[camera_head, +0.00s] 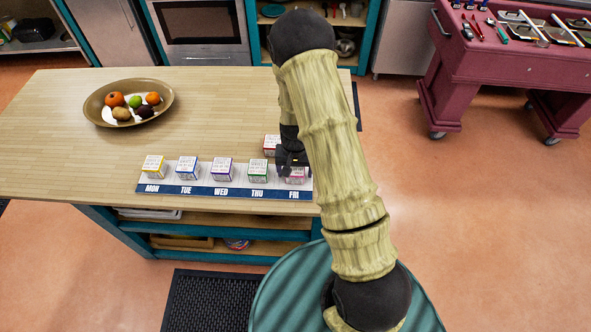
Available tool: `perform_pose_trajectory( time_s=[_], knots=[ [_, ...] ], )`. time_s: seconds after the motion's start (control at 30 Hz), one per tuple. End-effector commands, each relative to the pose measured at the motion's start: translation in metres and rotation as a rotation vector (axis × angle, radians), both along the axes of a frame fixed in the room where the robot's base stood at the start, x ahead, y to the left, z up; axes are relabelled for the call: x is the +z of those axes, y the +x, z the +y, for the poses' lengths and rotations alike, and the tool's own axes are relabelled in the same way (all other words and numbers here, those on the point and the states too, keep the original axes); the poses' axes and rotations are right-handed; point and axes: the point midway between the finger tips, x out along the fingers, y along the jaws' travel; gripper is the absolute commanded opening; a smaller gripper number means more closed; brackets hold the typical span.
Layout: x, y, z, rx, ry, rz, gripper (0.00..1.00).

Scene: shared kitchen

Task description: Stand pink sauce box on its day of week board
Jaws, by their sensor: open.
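The day of week board (222,192) lies along the front edge of the wooden table, with MON to FRI in white on a blue strip. The pink sauce box (296,180) sits on the board above FRI, its far part hidden by my gripper. My gripper (293,171) is open and points down right at the pink box; I cannot tell whether it touches. Yellow (153,167), blue (187,169), purple (222,169) and green (258,171) boxes stand above MON, TUE, WED and THU. A red box (271,145) stands on the table behind the board.
A bowl of fruit (101,113) stands at the table's back left. The wooden table (215,105) is clear between the bowl and the boxes. A maroon cart (500,55) with tools stands at the upper right. A black mat (208,300) lies on the floor in front.

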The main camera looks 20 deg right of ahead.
Motion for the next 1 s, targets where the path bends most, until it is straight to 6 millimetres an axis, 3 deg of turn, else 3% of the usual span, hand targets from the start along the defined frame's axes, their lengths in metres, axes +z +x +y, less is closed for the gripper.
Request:
perform_pose_trajectory(
  time_s=[0.27, 0.8, 1.0],
  knots=[
    [0.020, 0.001, 0.000, 0.000, 0.001, -0.004, 0.75],
    [0.101, 0.001, 0.000, 0.000, 0.001, -0.004, 0.75],
    [0.120, 0.000, 0.000, 0.000, 0.000, -0.001, 0.75]
  ],
)
